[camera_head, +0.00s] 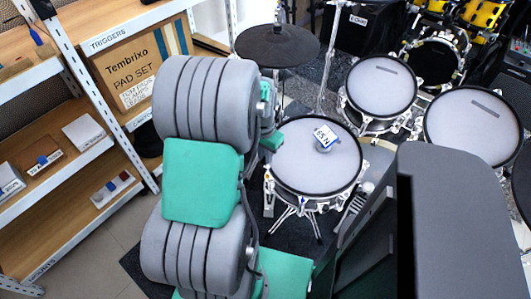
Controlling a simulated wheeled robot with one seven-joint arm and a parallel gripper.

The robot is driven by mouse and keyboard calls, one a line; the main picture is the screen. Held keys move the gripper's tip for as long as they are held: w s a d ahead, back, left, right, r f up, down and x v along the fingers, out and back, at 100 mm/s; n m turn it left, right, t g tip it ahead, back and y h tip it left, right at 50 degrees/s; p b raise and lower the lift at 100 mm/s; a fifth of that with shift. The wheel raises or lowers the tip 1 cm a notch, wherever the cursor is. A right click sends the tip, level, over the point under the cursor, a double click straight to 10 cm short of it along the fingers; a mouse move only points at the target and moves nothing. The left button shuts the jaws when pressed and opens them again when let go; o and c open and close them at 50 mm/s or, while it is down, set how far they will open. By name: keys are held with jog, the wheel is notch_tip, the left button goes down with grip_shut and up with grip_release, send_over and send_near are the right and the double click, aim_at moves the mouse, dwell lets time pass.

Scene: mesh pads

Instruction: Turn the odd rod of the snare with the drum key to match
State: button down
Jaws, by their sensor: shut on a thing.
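The snare (312,160) is the drum with a pale grey head and dark hoop near the middle, on a metal stand. My gripper (271,141) is mostly hidden behind my large grey and green arm; a small green part shows at the snare's upper left rim. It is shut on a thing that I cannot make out. The drum key is not visible.
A cymbal (278,42) hangs above and behind the snare. Two more pads, a smaller one (381,84) and a larger one (473,126), stand to the right. Shelves with boxes (142,72) fill the left. My dark body part covers the lower right.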

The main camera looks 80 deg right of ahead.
aim_at(266, 166)
jog(key=shift+s+d+f+b, duration=0.1)
jog(key=shift+f+b, duration=0.7)
jog(key=shift+f, duration=0.65)
jog(key=shift+d+f+b, duration=0.1)
jog(key=shift+f+b, duration=0.7)
jog(key=shift+f, duration=0.6)
jog(key=shift+r, duration=0.2)
jog(key=shift+f, duration=0.1)
jog(key=c, duration=1.9)
grip_release()
grip_shut()
